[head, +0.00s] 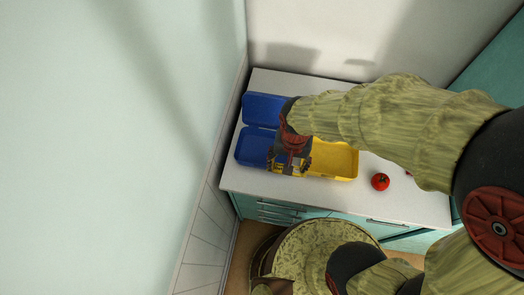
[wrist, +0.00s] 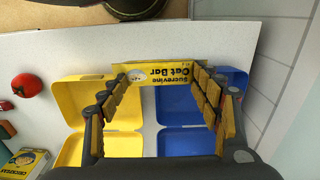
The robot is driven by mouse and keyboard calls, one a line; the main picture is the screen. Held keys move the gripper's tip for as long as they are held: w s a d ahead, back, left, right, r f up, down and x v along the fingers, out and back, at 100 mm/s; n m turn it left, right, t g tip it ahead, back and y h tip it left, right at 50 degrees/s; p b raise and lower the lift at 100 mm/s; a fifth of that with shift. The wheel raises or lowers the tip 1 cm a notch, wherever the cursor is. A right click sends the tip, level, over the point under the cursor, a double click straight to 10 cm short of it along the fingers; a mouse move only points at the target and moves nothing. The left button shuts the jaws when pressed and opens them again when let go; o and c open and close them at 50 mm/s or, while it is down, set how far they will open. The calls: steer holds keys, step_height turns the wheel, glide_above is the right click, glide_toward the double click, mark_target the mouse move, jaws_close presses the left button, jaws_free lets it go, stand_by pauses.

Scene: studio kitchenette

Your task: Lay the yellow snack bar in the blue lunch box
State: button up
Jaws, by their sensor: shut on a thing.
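In the head view my gripper covers the right part of the blue box. In the wrist view the blue box (wrist: 184,141) is below and right of the bar. The bar is held above the counter; the exact height is unclear.
An open yellow lunch box (head: 337,160) stands just right of the blue one. A tomato (head: 380,182) is further right on the white counter (head: 240,184). A yellow chickpea packet (wrist: 24,160) shows in the wrist view. A patterned round stool (head: 315,250) stands before the counter.

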steer(key=w+a+f, duration=0.4)
steer(key=w+a, duration=0.2)
glide_above(259, 156)
steer(key=f, duration=0.4)
steer(key=shift+s+d+f+b, duration=0.35)
steer(key=shift+s, duration=0.05)
steer(key=shift+w+a+f, duration=0.2)
steer(key=shift+a+f, duration=0.05)
steer(key=shift+f, duration=0.2)
steer(key=shift+w+a+f, duration=0.2)
steer(key=shift+f, duration=1.5)
steer(key=shift+f, duration=0.1)
steer(key=o, duration=1.1)
steer(key=shift+o, duration=0.2)
